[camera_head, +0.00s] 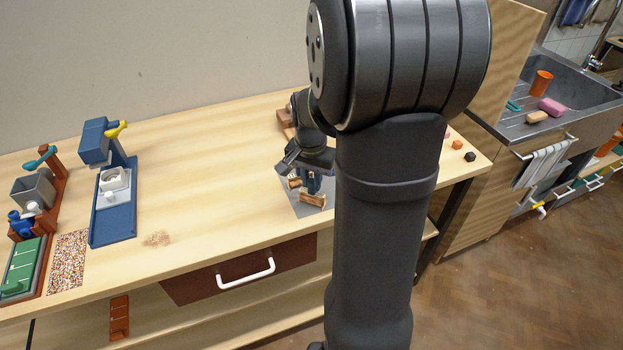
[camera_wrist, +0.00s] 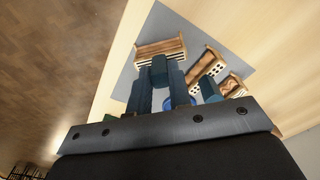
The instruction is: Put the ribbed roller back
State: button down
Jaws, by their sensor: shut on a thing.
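My gripper (camera_wrist: 158,88) points down over a grey mat (camera_wrist: 182,22) on the bench. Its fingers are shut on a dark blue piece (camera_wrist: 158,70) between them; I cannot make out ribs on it. A wooden cradle (camera_wrist: 160,49) lies just beyond the fingertips. A second wooden holder with dark holes (camera_wrist: 206,66) and a third wooden one (camera_wrist: 232,87) lie to the right. In the head view my gripper (camera_head: 310,176) is small and partly behind my arm, above a wooden cradle (camera_head: 312,200) on the mat.
A blue press-like stand (camera_head: 113,205) and a red-brown stand with a grey bin (camera_head: 32,188) stand on the bench at left. A speckled mat (camera_head: 69,260) lies between them. Small blocks (camera_head: 457,145) lie right of my arm, near the sink (camera_head: 575,85).

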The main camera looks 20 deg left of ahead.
jog(key=shift+s+d+f, duration=0.1)
jog(key=shift+s+f, duration=0.1)
jog(key=shift+f, duration=0.35)
jog(key=c, duration=1.3)
grip_release()
jog(key=shift+r, duration=0.15)
jog(key=shift+w+r, duration=0.1)
jog(key=shift+r, duration=0.3)
jog(key=r, duration=1.2)
jog(key=shift+s+r, duration=0.15)
jog(key=shift+s, duration=0.05)
jog(key=f, duration=1.3)
jog(key=shift+w, duration=0.2)
jog(key=shift+r, duration=0.15)
